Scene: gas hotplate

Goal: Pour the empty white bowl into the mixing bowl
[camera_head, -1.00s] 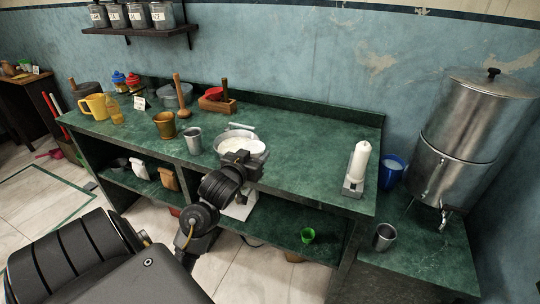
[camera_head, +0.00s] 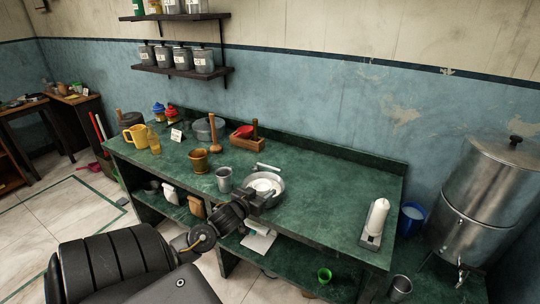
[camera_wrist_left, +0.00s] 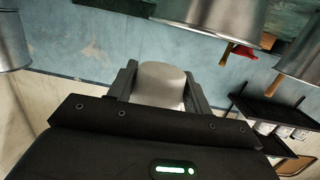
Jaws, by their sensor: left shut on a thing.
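The metal mixing bowl (camera_head: 282,190) stands on the green counter, right of the metal cup. White shows inside its rim; I cannot tell whether this is its contents or part of the white bowl. My left gripper (camera_head: 256,198) is at the mixing bowl's near side. In the left wrist view the gripper (camera_wrist_left: 157,92) is shut on a pale rounded thing, which looks like the white bowl (camera_wrist_left: 162,82). The bowl's inside is hidden there. That view is turned over, with a metal vessel wall at the top. My right gripper is not in view.
On the green counter (camera_head: 330,200) are a metal cup (camera_head: 223,179), a brass mortar (camera_head: 199,160), a yellow mug (camera_head: 135,137) and a white candle (camera_head: 377,218). A steel urn (camera_head: 485,200) stands at the right. The counter between mixing bowl and candle is clear.

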